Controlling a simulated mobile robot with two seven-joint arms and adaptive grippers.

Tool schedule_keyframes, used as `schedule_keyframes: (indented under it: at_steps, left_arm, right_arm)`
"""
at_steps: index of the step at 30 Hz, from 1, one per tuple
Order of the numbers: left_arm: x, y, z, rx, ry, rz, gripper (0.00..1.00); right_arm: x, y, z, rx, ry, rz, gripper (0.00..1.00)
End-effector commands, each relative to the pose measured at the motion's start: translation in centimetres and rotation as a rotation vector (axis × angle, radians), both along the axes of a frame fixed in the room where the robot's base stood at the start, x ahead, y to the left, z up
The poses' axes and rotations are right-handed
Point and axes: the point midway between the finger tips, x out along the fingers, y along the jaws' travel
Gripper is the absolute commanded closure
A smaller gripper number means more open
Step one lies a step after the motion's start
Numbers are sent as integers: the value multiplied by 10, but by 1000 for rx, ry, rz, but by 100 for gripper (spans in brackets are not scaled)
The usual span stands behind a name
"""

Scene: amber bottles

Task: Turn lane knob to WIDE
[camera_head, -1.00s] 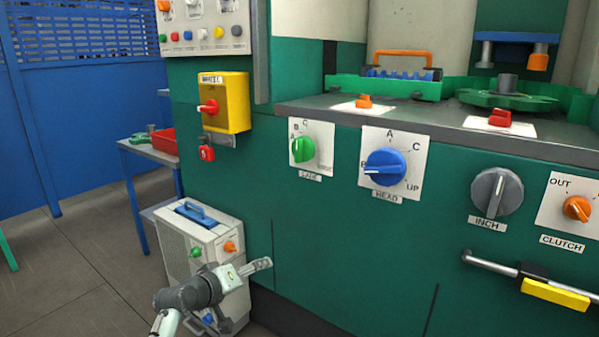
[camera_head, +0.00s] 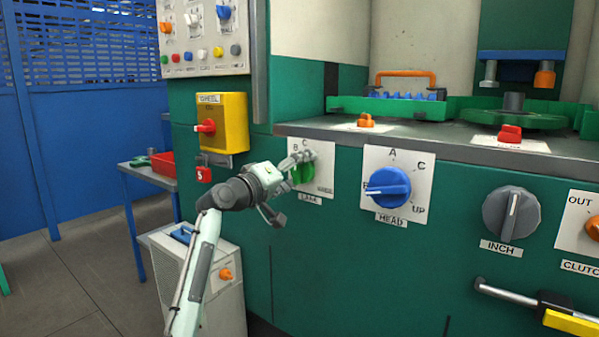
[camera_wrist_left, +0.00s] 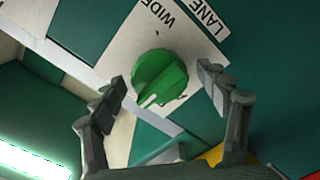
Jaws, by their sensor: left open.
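The green lane knob (camera_head: 304,172) sits on a white plate on the green machine front, partly behind my left gripper. In the left wrist view the knob (camera_wrist_left: 165,72) has a white pointer line aimed down-left, away from the printed word WIDE (camera_wrist_left: 155,13). The LANE label (camera_wrist_left: 208,18) is at the top. My left gripper (camera_head: 294,187) is open in front of the plate. In the left wrist view its fingers (camera_wrist_left: 160,80) stand on either side of the knob, with visible gaps. Contact does not show. My right gripper is not in view.
Right of the lane knob are a blue HEAD knob (camera_head: 389,188), a grey INCH knob (camera_head: 511,214) and an orange CLUTCH knob (camera_head: 593,228). A yellow box with a red switch (camera_head: 222,122) is at left. A beige cabinet (camera_head: 215,275) stands below.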

Motion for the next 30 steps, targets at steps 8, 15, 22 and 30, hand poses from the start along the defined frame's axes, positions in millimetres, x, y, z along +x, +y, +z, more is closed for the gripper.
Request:
schedule_keyframes:
  at_steps: [8,15,22,30]
  left_arm:
    - [5,-4,0,0,-1,1,25]
    - [4,-3,0,1,-1,0,46]
    - [4,-3,0,1,-1,0,75]
    - [4,-3,-1,23,-16,1,75]
  right_arm:
    - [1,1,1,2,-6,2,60]
    - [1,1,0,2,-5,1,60]
    - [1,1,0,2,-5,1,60]
    - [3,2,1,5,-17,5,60]
